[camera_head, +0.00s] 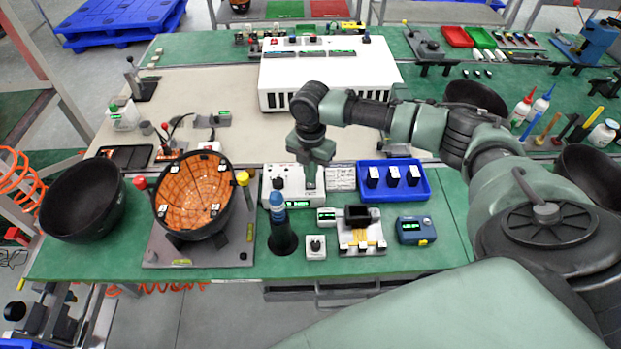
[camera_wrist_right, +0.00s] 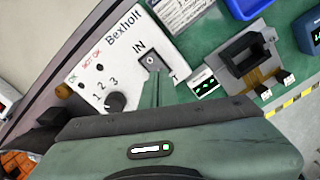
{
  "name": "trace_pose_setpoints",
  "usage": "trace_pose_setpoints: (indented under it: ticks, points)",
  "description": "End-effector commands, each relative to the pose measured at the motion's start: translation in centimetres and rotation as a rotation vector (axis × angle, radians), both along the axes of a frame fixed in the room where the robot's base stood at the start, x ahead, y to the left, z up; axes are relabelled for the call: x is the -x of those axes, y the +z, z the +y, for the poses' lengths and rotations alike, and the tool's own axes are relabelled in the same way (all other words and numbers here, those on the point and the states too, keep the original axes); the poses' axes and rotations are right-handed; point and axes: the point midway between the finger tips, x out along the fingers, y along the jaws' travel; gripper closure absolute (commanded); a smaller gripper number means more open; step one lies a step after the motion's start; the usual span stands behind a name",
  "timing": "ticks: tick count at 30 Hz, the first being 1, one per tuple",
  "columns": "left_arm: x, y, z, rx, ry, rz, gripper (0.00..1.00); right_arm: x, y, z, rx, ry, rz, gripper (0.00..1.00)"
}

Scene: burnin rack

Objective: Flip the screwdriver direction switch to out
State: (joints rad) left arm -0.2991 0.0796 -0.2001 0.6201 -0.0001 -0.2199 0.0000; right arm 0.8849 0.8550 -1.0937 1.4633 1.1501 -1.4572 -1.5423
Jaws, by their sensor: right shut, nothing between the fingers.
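At the other end only the letter T shows; the rest is hidden by my fingers. My right gripper (camera_head: 311,186) is shut and empty, its tips (camera_wrist_right: 154,75) at the switch; I cannot tell whether they touch it. The lever's tilt is unclear. The blue-topped screwdriver (camera_head: 278,206) stands in a black holder just in front of the box. My left gripper is not in view.
A black round knob (camera_wrist_right: 115,102) numbered 1 to 3 sits on the panel. A blue tray (camera_head: 425,180) with dark-topped pieces lies to the right. A small fixture (camera_head: 361,232) and a blue meter (camera_head: 412,230) stand in front. A brown-lined bowl (camera_head: 197,190) is at left.

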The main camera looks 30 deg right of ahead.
Motion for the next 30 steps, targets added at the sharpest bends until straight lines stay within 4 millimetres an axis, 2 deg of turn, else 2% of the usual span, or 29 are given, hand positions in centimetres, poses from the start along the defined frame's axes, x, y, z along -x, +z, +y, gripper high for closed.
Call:
trace_pose_setpoints:
  ticks: [30]
  points:
    - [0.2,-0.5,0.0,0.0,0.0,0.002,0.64,0.0,-1.2,0.0,0.0,0.0,0.0,1.0]
